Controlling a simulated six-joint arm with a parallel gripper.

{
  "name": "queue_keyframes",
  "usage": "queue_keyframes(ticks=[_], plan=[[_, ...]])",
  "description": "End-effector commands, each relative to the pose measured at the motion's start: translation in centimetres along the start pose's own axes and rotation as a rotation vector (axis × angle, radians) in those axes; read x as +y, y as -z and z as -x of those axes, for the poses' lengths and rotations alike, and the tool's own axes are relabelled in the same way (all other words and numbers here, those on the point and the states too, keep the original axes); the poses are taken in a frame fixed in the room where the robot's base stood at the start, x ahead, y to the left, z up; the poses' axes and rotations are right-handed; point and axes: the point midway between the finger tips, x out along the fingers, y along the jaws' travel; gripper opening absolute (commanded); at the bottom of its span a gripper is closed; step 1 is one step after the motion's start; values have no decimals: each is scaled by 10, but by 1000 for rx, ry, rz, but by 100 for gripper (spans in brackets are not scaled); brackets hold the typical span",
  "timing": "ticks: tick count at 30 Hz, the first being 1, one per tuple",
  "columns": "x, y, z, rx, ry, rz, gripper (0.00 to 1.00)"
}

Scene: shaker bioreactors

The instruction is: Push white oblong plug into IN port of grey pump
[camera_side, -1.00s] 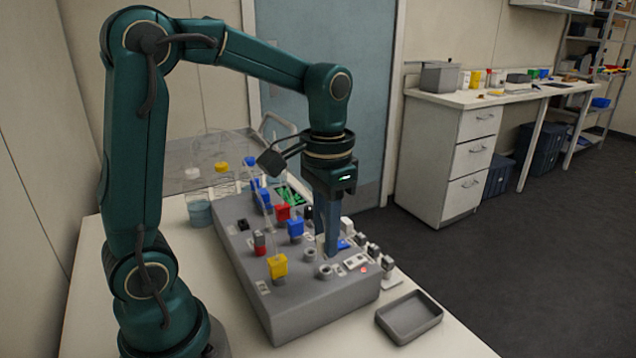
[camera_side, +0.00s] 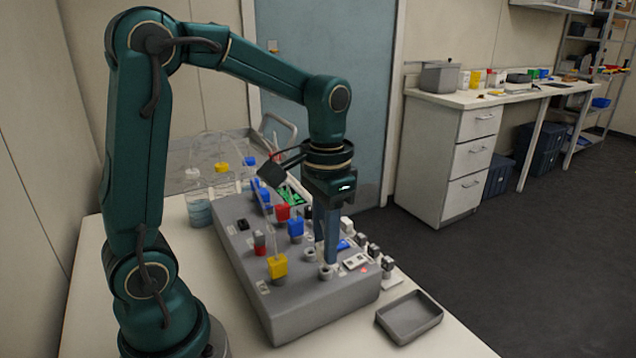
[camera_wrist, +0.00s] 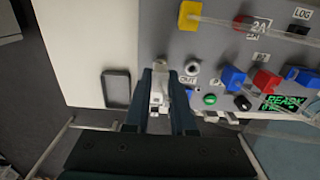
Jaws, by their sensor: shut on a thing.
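My gripper (camera_side: 329,263) points down over the near end of the grey pump (camera_side: 300,312). In the wrist view my gripper (camera_wrist: 160,72) is shut on a white oblong plug (camera_wrist: 157,95), which shows between the two fingers. The plug is hidden by the fingers in the side view. The fingertips are right at a round port (camera_side: 326,272), which is partly covered. I cannot tell whether the plug is inside it. A second round port (camera_wrist: 192,67), beside an OUT label, is open just right of the fingers in the wrist view. The IN label is not readable.
A yellow plug (camera_side: 278,267) and a blue plug (camera_side: 295,228) with tubes stand on the pump near my gripper. A small white block (camera_side: 355,261) lies just right of the fingertips. An empty grey tray (camera_side: 422,331) sits on the bench at the right.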

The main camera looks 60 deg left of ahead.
Motion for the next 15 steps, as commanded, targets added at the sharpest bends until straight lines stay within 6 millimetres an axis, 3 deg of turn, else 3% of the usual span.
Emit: queue_keyframes(ticks=[15], plan=[[0, 0, -8, -1, 0, 0, 0]])
